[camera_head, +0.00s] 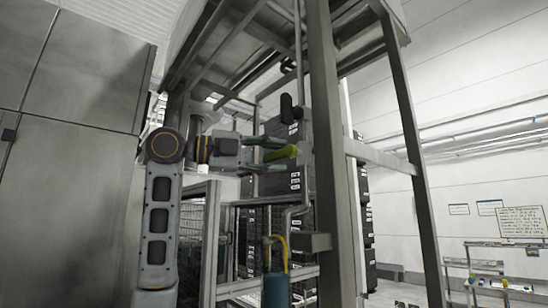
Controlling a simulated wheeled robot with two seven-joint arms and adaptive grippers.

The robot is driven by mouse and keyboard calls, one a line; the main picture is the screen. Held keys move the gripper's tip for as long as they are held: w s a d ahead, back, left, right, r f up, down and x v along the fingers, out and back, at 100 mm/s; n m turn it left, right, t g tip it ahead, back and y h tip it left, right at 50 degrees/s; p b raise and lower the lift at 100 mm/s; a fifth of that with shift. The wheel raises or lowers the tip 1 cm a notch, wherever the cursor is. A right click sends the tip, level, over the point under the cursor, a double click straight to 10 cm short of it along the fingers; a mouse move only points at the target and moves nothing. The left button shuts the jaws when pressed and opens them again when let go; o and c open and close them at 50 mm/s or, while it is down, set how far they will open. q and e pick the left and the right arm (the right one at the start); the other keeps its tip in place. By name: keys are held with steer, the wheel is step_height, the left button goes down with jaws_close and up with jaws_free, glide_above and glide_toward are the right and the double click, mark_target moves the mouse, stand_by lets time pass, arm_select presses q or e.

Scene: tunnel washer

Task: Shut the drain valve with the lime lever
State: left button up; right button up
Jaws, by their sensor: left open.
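The lime lever (281,153) points left from a grey vertical pipe (305,178) at the centre of the head view, roughly level and tilted slightly. The valve body behind it is too small to make out. My left gripper (263,151) reaches in from the left at the lever's height. Its jaws are open, close to the lever's left end. I cannot tell whether they touch it or are around it. A dark green part shows just above the lever, and I cannot tell what it belongs to. My right gripper is not in view.
A thick steel post (323,120) stands just right of the lever. A black oval part (287,108) is above it. Below are a blue cylinder (276,290) with a yellow hose and a mesh fence (191,240). A large grey cabinet (70,110) fills the left.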

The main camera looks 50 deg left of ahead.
arm_select(q)
steer(key=v, duration=1.1)
steer(key=shift+s, duration=0.3)
steer(key=shift+a, duration=0.1)
stand_by(0.3)
